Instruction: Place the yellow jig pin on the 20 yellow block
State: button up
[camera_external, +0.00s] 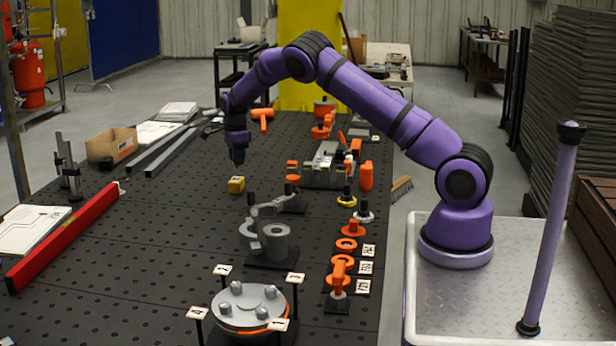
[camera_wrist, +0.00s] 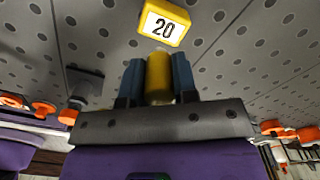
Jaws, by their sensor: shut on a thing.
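The yellow 20 block (camera_wrist: 164,23) lies on the perforated black table just beyond my fingertips in the wrist view, its white label facing up. It also shows in the external view (camera_external: 236,184) as a small yellow block below my gripper. My gripper (camera_wrist: 159,78) is shut on the yellow jig pin (camera_wrist: 159,75), which sits between two blue fingers. In the external view my gripper (camera_external: 237,155) points down and hangs above the table, slightly behind the block. The pin is hard to make out there. The pin and block appear apart.
Clamps and a grey fixture (camera_external: 272,243) stand right of and nearer than the block. Orange parts line the table's right side. A red level (camera_external: 65,238), a cardboard box (camera_external: 111,144) and metal bars (camera_external: 170,150) lie at left. The table around the block is clear.

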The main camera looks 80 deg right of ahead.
jog(key=shift+w+d+f, duration=0.2)
jog(key=shift+w, duration=0.15)
jog(key=shift+f, duration=1.6)
jog(key=shift+f, duration=0.15)
jog(key=o, duration=0.9)
